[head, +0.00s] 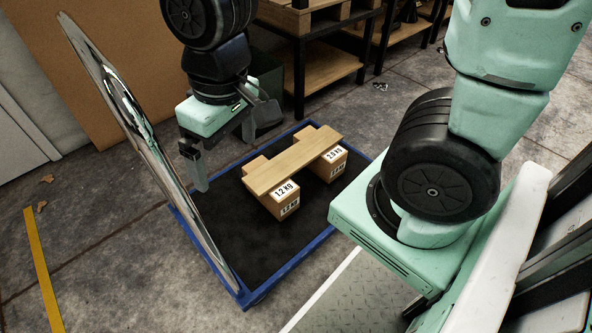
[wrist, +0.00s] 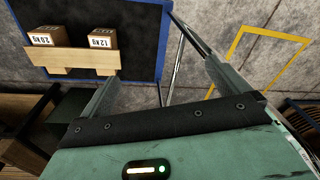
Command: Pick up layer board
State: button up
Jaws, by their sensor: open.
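The layer board is a flat light-wood plank (head: 292,162) in the head view.
The boxes stand on a blue-edged platform cart (head: 290,268) with a black deck. A shiny upright frame (head: 150,150) rises along the cart's left side, close to my gripper. Wooden shelving (head: 325,70) stands behind. The black deck in front of the boxes is bare.

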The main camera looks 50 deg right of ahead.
jog(key=w+d+f+m, duration=0.7)
jog(key=w+d+m, duration=0.15)
jog(key=w, duration=0.25)
jog(key=m+h+b, duration=0.2)
jog(key=m+b, duration=0.3)
jog(key=m, duration=0.9)
send_over(296, 156)
jog(key=shift+g, duration=0.3)
jog(key=f, duration=1.6)
jog(key=a+f, duration=0.1)
jog(key=f, duration=0.7)
jog(key=shift+w+f, duration=0.25)
jog(key=shift+f, duration=0.1)
jog(key=shift+n, duration=0.25)
jog(key=shift+s+d+f+b, duration=0.15)
jog(key=shift+f+b, duration=0.4)
jog(key=shift+f, duration=0.5)
jog(key=shift+d+f+b, duration=0.15)
jog(key=shift+f+b, duration=0.45)
jog(key=shift+f, duration=0.45)
jog(key=shift+s+d+f+b, duration=0.15)
jog(key=shift+f+b, duration=0.4)
jog(key=shift+f, duration=0.5)
jog(key=shift+w, duration=0.1)
jog(key=shift+r, duration=0.1)
jog(key=shift+c, duration=0.3)
jog(key=c, duration=0.9)
